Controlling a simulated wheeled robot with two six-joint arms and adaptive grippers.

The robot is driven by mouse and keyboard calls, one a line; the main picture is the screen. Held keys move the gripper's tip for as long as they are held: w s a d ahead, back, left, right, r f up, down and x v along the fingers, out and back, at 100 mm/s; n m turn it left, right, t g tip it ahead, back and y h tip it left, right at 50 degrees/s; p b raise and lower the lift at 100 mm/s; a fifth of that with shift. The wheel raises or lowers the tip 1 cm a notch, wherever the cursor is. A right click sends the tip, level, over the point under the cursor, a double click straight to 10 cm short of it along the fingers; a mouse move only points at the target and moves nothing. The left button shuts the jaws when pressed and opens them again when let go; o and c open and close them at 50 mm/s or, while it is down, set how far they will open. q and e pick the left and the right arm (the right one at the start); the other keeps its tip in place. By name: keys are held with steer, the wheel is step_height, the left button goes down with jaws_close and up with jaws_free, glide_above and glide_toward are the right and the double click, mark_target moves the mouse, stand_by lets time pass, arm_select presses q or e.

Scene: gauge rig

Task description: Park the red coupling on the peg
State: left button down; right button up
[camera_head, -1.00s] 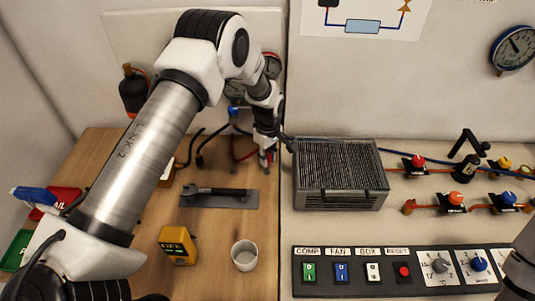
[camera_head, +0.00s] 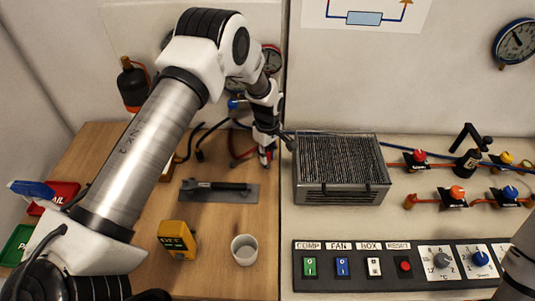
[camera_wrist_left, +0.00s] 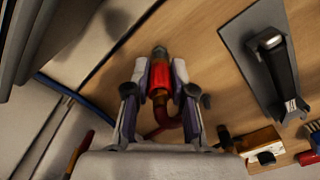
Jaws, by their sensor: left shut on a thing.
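The red coupling (camera_wrist_left: 160,78) shows in the left wrist view, a red sleeve with a metal tip and a curved red hose below it. My left gripper (camera_wrist_left: 160,72) has one finger on each side of it and is shut on it. In the head view the left gripper (camera_head: 265,156) is low over the wooden bench, just left of the finned metal unit. The coupling is mostly hidden there by the fingers. I cannot make out the peg clearly in either view. My right gripper is not in view; only a piece of my right arm shows at the right edge.
The finned unit (camera_head: 340,165) stands close right of the gripper. A grey plate with a black handle (camera_head: 220,190), a yellow meter (camera_head: 177,239) and a white cup (camera_head: 244,250) are on the bench. A switch panel (camera_head: 400,268) and valves (camera_head: 457,192) are at right.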

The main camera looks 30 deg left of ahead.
arm_select(q)
steer(key=shift+f, duration=0.1)
stand_by(0.3)
steer(key=shift+f+b, duration=0.7)
steer(key=shift+f, duration=0.4)
steer(key=shift+f, duration=0.1)
stand_by(0.3)
steer(key=c, duration=0.6)
jaws_free()
step_height(320, 180, up, 12)
